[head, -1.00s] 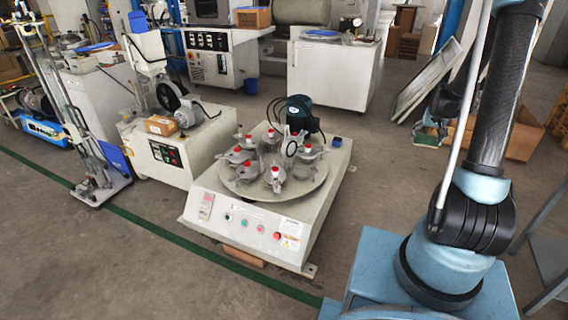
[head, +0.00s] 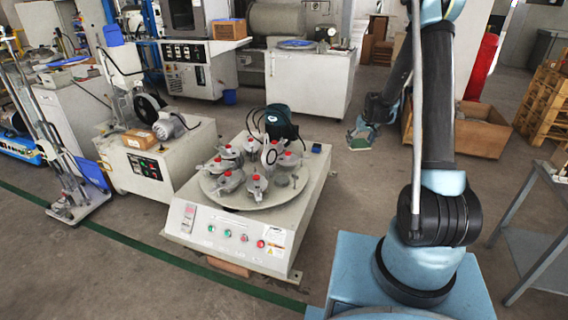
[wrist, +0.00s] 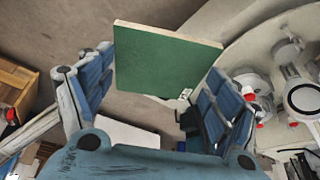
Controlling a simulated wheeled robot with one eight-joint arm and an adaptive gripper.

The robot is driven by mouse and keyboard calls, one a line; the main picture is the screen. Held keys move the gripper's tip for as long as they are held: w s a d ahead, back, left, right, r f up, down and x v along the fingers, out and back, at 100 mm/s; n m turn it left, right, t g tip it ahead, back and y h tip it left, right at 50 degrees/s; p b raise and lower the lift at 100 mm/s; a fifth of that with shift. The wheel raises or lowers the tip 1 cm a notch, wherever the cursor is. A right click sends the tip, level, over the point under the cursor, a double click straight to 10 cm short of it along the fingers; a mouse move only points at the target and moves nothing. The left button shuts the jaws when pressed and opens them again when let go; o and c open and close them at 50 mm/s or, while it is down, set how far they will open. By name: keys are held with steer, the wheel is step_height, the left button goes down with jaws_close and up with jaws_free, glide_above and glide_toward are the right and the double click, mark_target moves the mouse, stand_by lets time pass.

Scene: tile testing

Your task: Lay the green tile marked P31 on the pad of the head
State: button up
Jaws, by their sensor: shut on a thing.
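My gripper (wrist: 160,66) is shut on the green tile (wrist: 165,58), with a blue-padded finger on each side. The tile is a flat square with a thin pale edge and a small mark near its lower right corner, too small to read. The machine's round turntable (head: 262,200) carries several grey clamp heads (head: 229,178) with red knobs. I cannot tell which pad is meant. In the wrist view the heads (wrist: 250,85) show at right.
A motor unit (head: 140,168) with a carton (head: 139,139) stands left of the machine. A white cabinet (head: 305,85) is behind. A wooden crate (head: 482,132) and a grey table (head: 540,210) are at right. Open floor lies between machine and crate.

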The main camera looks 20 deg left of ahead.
steer(key=s+a+f+n+g+y, duration=0.1)
steer(key=a+f+n, duration=0.2)
steer(key=a, duration=0.7)
steer(key=s+a+f+n+y, duration=0.1)
steer(key=a+f+n, duration=0.15)
steer(key=a, duration=0.75)
steer(key=n+g, duration=0.2)
steer(key=n, duration=0.2)
glide_above(282, 179)
steer(key=d, duration=0.1)
step_height(282, 179, down, 7)
steer(key=shift+y, duration=0.3)
steer(key=shift+f, duration=4)
steer(key=shift+f, duration=0.25)
steer(key=o, duration=1.4)
steer(key=shift+d+r, duration=0.15)
steer(key=shift+r, duration=0.1)
steer(key=shift+v, duration=2.25)
